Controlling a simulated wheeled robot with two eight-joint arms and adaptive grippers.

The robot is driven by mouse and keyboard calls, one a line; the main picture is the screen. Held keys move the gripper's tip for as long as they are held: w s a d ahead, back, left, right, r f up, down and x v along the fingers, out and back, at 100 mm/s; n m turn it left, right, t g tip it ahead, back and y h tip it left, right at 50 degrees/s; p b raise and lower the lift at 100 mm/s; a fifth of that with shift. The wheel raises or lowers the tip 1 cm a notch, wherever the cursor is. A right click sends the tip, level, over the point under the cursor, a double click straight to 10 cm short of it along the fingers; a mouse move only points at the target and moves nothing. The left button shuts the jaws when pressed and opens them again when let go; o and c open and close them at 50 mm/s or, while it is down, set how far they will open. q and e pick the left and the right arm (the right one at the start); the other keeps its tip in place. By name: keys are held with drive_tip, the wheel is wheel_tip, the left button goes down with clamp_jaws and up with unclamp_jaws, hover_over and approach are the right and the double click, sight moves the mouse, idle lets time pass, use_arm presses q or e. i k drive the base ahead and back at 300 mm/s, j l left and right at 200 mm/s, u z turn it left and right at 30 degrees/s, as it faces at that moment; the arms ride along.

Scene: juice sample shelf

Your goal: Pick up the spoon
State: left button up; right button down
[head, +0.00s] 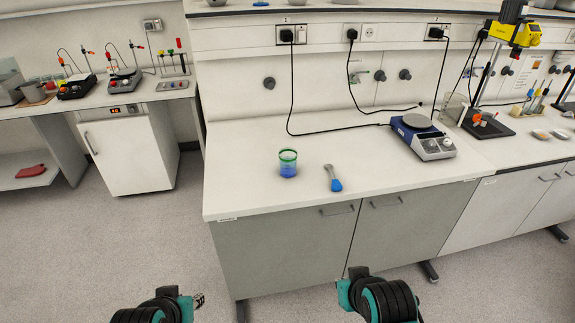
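The spoon (333,178) lies on the white lab bench (245,198). Its blue end points toward the front edge and its grey end points toward the back. A glass beaker with a green rim and blue contents (288,164) stands upright to the left of the spoon, apart from it. My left gripper (199,300) shows only as a small dark piece low in the view, below the bench and far from the spoon. My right arm comes in at the bottom, but its gripper is out of view. Nothing touches the spoon.
A blue and white hotplate stirrer (423,137) stands at the right of the bench, with black cables behind it. A yellow stirrer on a stand (515,34) is further right. Cabinets with handles (338,211) lie below the bench edge. The bench around the spoon is clear.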

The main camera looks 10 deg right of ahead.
sight(336, 186)
drive_tip(key=i+l, duration=0.3)
drive_tip(key=l, duration=0.15)
drive_tip(key=i+l, duration=0.3)
drive_tip(key=l, duration=0.2)
drive_tip(key=i+l, duration=0.3)
drive_tip(key=l, duration=0.15)
drive_tip(key=i+l+u, duration=0.15)
drive_tip(key=u, duration=1.05)
